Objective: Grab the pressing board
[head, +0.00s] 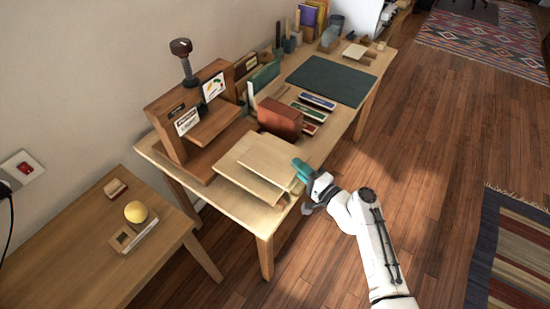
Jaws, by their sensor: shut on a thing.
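The pressing board (272,159) is a flat, pale wooden board. It lies over a second pale board (240,174) near the front edge of the long table, and overhangs it toward my gripper. My gripper (301,171) comes from the right, past the table's front edge. Its teal fingers are shut on the right edge of the upper board. The lower finger is hidden, and I cannot tell whether the upper board is lifted off the lower one.
A wooden book press (178,140) stands on the table left of the boards. A reddish-brown block (280,118) stands close behind them. A dark green mat (331,80) lies farther back.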

